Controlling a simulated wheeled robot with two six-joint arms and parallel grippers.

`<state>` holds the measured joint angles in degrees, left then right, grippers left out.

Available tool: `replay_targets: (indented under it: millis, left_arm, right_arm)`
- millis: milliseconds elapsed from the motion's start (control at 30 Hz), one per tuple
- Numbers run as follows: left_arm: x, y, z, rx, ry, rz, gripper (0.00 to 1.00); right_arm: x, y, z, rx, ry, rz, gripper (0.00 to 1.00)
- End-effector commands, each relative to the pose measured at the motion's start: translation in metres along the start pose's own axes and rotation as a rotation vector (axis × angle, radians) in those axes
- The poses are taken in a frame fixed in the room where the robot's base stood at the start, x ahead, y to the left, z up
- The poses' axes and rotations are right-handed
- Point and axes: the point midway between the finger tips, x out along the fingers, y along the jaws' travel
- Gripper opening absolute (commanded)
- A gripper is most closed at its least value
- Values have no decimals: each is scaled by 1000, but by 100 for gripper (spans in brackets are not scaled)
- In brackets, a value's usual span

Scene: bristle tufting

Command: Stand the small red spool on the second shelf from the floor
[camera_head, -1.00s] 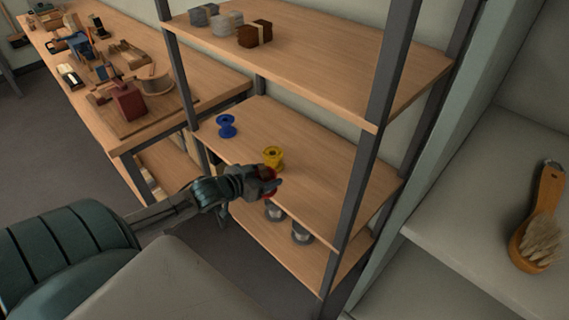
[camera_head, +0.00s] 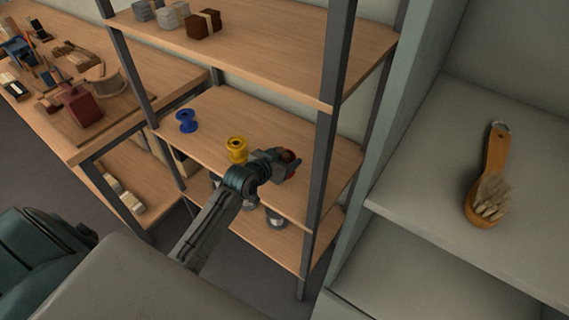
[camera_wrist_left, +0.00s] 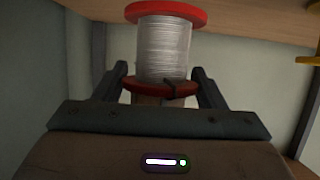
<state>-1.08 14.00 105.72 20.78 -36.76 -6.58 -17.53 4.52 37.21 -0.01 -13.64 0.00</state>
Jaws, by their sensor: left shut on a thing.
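My left gripper (camera_head: 286,166) is shut on the small red spool (camera_head: 293,157), at the right part of the rack's second shelf from the floor (camera_head: 205,150). In the left wrist view the spool (camera_wrist_left: 164,50) has red flanges and a silver-grey winding, and stands between the two fingers. The gripper hides much of it in the head view. I cannot tell whether it touches the shelf. A yellow spool (camera_head: 236,149) stands on that shelf just left of the gripper, and a blue spool (camera_head: 186,120) stands farther left. My right gripper is not in view.
Grey spools (camera_head: 276,218) stand on the bottom shelf (camera_head: 285,250). The upper shelf (camera_head: 290,65) holds several small blocks (camera_head: 203,24). A dark front post (camera_head: 323,150) stands right of the gripper. A brush (camera_head: 489,180) lies on a pale shelf at right; a cluttered workbench (camera_head: 95,140) is at left.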

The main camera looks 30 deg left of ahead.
Motion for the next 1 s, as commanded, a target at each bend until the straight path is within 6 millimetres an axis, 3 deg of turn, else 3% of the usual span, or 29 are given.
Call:
replay_targets:
  millis: [333,700,733,833,1000]
  left_arm:
    - [15,2,30,0,-2,0,40]
    - [17,2,36,1,-1,-1,40]
    - [17,2,36,1,-2,-1,66]
    - [17,2,35,1,-2,-1,86]
    - [17,2,35,1,-1,-1,86]
  right_arm:
    - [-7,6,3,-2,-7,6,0]
    - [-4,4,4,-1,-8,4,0]
    - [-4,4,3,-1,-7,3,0]
    - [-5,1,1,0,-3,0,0]
    - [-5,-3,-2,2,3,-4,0]
